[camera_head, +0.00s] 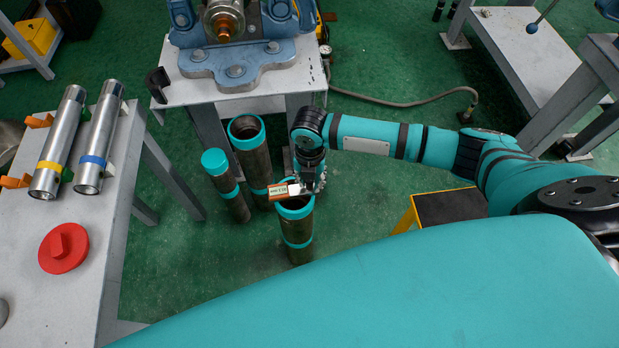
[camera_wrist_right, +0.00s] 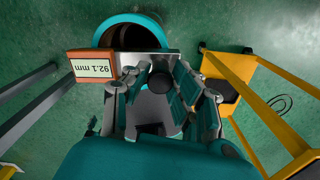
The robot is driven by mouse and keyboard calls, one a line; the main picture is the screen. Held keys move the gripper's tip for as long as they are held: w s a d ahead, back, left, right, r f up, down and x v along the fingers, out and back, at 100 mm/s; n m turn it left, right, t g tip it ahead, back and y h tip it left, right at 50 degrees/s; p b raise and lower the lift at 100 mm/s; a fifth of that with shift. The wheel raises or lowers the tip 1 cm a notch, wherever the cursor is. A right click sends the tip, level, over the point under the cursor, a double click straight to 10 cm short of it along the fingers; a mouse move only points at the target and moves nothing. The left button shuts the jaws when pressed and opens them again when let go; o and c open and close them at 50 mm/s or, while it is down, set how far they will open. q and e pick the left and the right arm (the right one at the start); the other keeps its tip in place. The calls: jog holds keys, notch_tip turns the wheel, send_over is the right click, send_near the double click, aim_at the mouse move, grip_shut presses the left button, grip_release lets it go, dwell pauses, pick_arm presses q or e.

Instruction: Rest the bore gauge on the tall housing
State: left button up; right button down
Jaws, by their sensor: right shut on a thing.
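The bore gauge (camera_head: 281,193) is a flat metal plate with an orange-brown block; its label reads 92.1 mm in the right wrist view (camera_wrist_right: 94,66). My right gripper (camera_head: 311,184) is shut on its metal part. The gauge overlaps the rim of the front pipe housing (camera_head: 298,240), an upright open dark pipe with teal bands; I cannot tell if it touches. The housing's open mouth shows in the right wrist view (camera_wrist_right: 133,35). Behind stands another open pipe (camera_head: 256,165), which looks longest. A thinner teal-topped pipe (camera_head: 226,186) stands to its left. My left gripper is not in view.
A grey table (camera_head: 60,315) at left holds two metal cylinders (camera_head: 60,142) (camera_head: 98,138) and a red disc (camera_head: 64,248). A vise (camera_head: 238,60) sits on a bench behind the pipes. A yellow-framed black step (camera_head: 450,207) stands right. A hose (camera_head: 400,102) lies on the green floor.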

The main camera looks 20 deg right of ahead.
jog(key=shift+f, duration=0.2)
jog(key=c, duration=1)
grip_release()
jog(key=shift+f, duration=0.1)
jog(key=shift+r, duration=0.2)
jog(key=shift+r+p, duration=3.35)
jog(key=shift+p, duration=0.35)
